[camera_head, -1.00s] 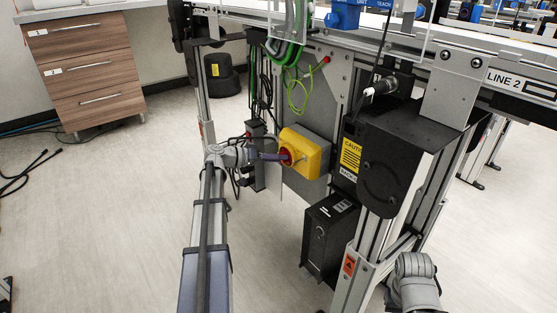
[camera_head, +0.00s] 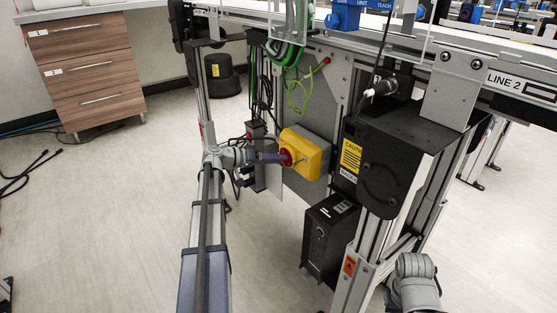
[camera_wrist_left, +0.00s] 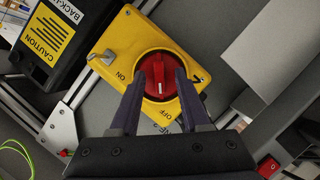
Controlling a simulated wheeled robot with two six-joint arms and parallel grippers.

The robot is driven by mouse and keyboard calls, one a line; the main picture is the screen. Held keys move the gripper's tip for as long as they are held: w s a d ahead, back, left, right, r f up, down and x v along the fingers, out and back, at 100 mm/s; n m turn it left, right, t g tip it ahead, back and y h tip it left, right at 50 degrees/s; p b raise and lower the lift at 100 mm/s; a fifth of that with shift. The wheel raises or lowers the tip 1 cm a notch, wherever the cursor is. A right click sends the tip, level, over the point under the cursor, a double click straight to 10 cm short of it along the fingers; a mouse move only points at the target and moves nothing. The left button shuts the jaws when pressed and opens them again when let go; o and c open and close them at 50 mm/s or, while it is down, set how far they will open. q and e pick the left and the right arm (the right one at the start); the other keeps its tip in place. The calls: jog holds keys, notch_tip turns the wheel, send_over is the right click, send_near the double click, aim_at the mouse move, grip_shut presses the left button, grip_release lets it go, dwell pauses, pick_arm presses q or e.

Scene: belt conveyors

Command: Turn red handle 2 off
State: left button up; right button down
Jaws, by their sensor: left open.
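The red handle (camera_wrist_left: 157,78) is a rotary knob on a yellow switch box (camera_wrist_left: 117,45). In the left wrist view, ON is printed to its left and OFF below it; a small white mark shows on its lower end. In the head view, the yellow box (camera_head: 312,147) is on the conveyor's side, with the red handle (camera_head: 286,158) facing left. My left gripper (camera_wrist_left: 160,80) is open, one finger on either side of the handle's grip; I cannot tell whether they touch it. It also shows in the head view (camera_head: 277,157). My right gripper is out of view.
Green cables (camera_head: 290,52) hang above, and a black box (camera_head: 327,237) sits below. A drawer cabinet (camera_head: 85,68) is at far left. The floor at left is mostly clear.

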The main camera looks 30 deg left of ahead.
pick_arm(q)
jog(key=p+v, duration=0.1)
jog(key=v, duration=0.6)
jog(key=shift+p, duration=0.35)
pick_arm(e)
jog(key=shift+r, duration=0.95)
pick_arm(q)
jog(key=shift+s+a, duration=0.1)
